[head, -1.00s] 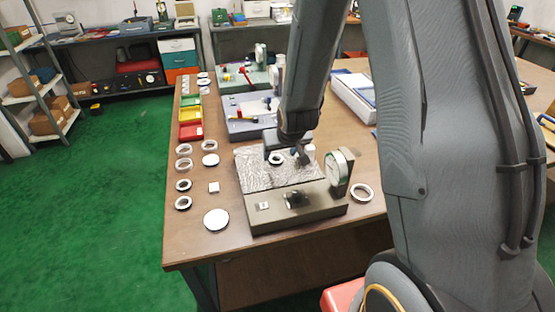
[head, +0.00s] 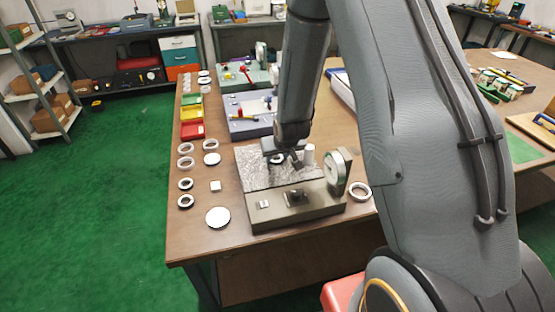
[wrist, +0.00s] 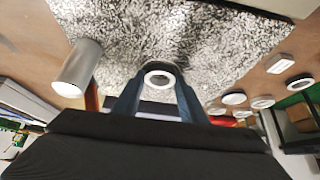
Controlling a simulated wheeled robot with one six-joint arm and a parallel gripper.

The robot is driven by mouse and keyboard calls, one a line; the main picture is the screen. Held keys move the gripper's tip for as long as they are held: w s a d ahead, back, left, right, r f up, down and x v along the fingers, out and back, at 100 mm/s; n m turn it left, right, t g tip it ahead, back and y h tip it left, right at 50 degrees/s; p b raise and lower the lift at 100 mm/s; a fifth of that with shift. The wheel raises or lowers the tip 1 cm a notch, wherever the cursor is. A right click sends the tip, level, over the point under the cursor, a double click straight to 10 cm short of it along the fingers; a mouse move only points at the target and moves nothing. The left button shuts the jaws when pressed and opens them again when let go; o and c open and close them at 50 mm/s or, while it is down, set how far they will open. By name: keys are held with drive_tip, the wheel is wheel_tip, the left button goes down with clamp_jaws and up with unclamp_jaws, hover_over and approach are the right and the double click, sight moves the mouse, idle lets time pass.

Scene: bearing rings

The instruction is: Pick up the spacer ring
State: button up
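A small ring with a white top and dark side (wrist: 158,78), which I take to be the spacer ring, lies on the speckled stone plate (wrist: 215,45). It also shows in the head view (head: 277,159), partly hidden by my gripper. My gripper (wrist: 158,86) is low over the plate, its two dark fingers apart on either side of the ring's near part in the wrist view. Whether the fingers touch the ring I cannot tell. In the head view my gripper (head: 283,162) is just above the plate, which is part of a grey gauge stand (head: 330,203).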

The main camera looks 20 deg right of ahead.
drive_tip(key=c, duration=0.6)
drive_tip(key=shift+r, duration=0.2)
